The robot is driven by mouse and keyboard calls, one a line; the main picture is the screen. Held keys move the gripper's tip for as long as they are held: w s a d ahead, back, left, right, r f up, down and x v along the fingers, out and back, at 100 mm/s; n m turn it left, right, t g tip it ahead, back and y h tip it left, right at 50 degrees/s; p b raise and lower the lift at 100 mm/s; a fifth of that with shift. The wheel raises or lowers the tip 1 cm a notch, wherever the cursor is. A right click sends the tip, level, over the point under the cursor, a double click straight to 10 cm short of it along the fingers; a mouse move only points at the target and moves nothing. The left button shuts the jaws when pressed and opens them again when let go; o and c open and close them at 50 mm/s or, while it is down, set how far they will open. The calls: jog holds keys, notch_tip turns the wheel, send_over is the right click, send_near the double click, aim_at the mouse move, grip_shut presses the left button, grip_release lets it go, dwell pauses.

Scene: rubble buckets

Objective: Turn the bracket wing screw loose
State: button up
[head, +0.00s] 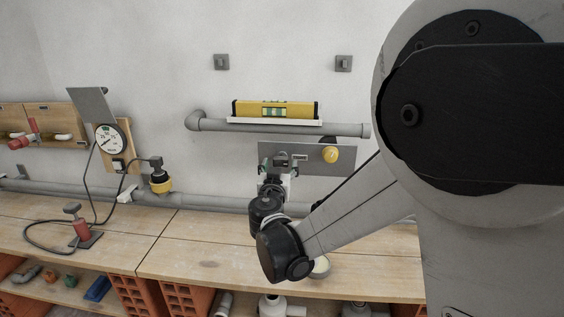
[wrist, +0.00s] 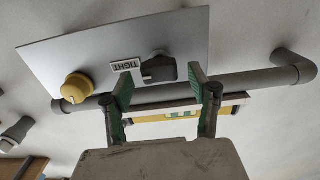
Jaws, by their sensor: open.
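A dark knob, which looks like the bracket wing screw (wrist: 160,70), sits on a grey plate (wrist: 190,38) beside a label reading TIGHT. In the wrist view my gripper (wrist: 164,88) is open, its green-padded fingers apart. The dark knob shows between the fingertips, nearer the left one; I cannot tell whether they touch. A round yellow knob (wrist: 77,87) is on the same plate, left of the fingers. In the head view my gripper (head: 278,163) is in front of the plate (head: 305,151) and hides the dark knob. The yellow knob (head: 331,154) shows to its right.
A grey pipe (head: 280,127) runs just above the plate, with a yellow spirit level (head: 275,108) on a white holder over it. A gauge (head: 111,138) and a black-and-yellow fitting (head: 160,180) are to the left. The wooden bench (head: 210,240) is mostly bare below.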

jog(key=shift+w+d, duration=0.1)
jog(key=shift+w, duration=1.3)
jog(key=c, duration=1.2)
jog(key=shift+c, duration=0.2)
